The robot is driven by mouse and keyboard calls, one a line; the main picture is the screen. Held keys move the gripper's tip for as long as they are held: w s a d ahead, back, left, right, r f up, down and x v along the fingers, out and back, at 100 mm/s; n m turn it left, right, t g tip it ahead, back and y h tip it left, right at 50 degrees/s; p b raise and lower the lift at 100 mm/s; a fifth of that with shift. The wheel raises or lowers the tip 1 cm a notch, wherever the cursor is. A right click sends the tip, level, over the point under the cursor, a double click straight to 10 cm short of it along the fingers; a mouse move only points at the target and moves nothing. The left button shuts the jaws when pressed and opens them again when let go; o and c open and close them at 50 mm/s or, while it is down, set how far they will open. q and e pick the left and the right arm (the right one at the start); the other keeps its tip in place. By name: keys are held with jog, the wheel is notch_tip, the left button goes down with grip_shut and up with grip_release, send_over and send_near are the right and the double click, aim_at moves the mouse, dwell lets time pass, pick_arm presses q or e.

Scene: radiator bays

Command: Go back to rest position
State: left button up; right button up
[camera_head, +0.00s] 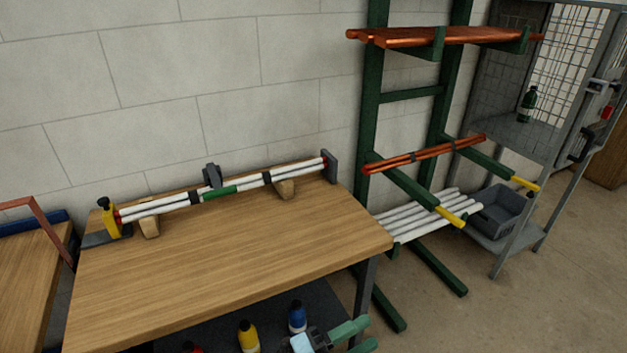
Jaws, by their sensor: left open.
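My left gripper (367,333) shows at the bottom edge, low in front of the wooden workbench (300,240). Its two green fingers point right and stand apart, with nothing visible between them. The frame's bottom edge cuts off part of it and most of its arm. My right gripper is not in view.
White tubes (240,190) lie on blocks on the bench. Blue (297,316) and yellow (248,336) bottles stand on the shelf below, close to my gripper. A green rack (372,120) with copper pipes and a wire cage (510,90) stand right. Floor is clear at lower right.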

pick_arm(q)
jog(key=s+a+f+n+t+y, duration=0.2)
jog(key=s+a+f+n+y, duration=0.4)
jog(key=a+f+n, duration=0.4)
jog(key=s+a+f+n+t+y, duration=0.2)
jog(key=s+a+f+n+y, duration=0.2)
jog(key=a+f+n+y, duration=0.55)
jog(key=s+a+f+n+g+p, duration=0.1)
jog(key=s+a+f+n+g, duration=0.2)
jog(key=s+a+n, duration=0.3)
jog(key=s+a+y, duration=0.1)
jog(key=s+a, duration=0.1)
jog(key=s, duration=0.3)
jog(key=shift+a+f+g, duration=0.15)
jog(key=shift+a+g, duration=0.05)
jog(key=shift+g, duration=0.2)
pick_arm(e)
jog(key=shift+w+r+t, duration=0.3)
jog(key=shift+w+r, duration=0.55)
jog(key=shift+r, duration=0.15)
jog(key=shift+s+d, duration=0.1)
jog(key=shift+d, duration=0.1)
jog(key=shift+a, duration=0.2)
